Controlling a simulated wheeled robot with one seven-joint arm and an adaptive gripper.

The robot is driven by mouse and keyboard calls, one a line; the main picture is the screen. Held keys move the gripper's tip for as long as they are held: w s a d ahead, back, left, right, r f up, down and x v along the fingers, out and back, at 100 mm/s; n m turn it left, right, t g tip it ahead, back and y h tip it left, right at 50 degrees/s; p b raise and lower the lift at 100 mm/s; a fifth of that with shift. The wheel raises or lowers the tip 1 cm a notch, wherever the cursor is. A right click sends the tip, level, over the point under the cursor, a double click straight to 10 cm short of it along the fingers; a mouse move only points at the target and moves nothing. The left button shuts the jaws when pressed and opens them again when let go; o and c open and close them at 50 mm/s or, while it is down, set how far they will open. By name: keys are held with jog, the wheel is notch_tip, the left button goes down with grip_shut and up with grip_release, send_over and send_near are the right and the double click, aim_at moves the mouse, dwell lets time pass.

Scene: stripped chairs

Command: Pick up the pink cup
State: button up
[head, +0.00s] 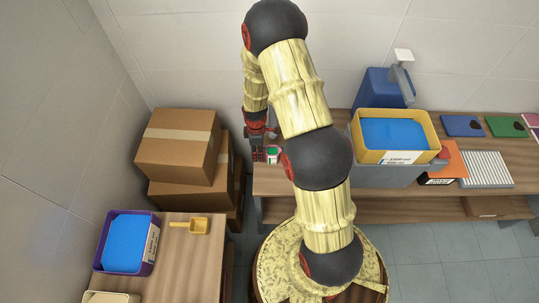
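My gripper (259,152) points down at the left end of the long wooden table, partly hidden by my own arm. Its fingers are too small and dark to tell whether they are open or shut. Beside it on the right is a small item (273,151) with green, white and reddish parts; I cannot tell what it is or whether the gripper touches it. I cannot make out a pink cup for certain. My arm hides part of the table.
The long table (272,184) holds a yellow bin (436,140) of blue material on a grey base, a blue device (376,92) and flat boards. Cardboard boxes (178,146) are stacked left of my gripper. A nearer table (190,262) holds a purple bin (102,246) and yellow scoop (199,226).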

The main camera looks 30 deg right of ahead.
jog(key=shift+c, duration=0.5)
grip_shut()
